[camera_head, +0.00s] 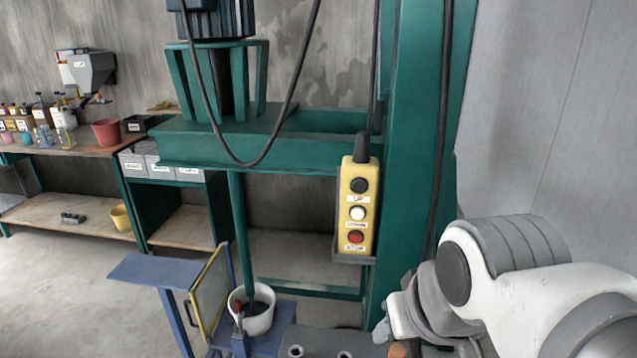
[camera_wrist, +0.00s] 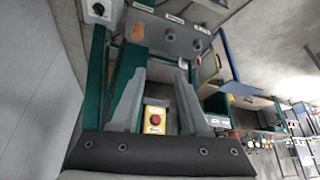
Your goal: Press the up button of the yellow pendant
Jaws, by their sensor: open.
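The yellow pendant (camera_head: 357,205) hangs upright on the green column in the head view. Its black top button (camera_head: 359,186) is labelled UP. Below it are a white button (camera_head: 357,213) and a red button (camera_head: 355,237). My gripper (camera_wrist: 160,80) is open and empty, its two grey fingers apart in the wrist view. The lower end of the pendant (camera_wrist: 154,120) with its red button shows between the finger bases. The upper part of the pendant is hidden or out of that view. In the head view my arm is at the lower right, below and right of the pendant; the fingertips cannot be made out.
The green column (camera_head: 410,140) stands beside the pendant. A black cable (camera_head: 262,158) loops left of it. A white pot (camera_head: 257,318) stands under the green shaft. A grey control panel (camera_wrist: 172,38) shows ahead of my fingers. A workbench (camera_head: 85,150) stands at the left.

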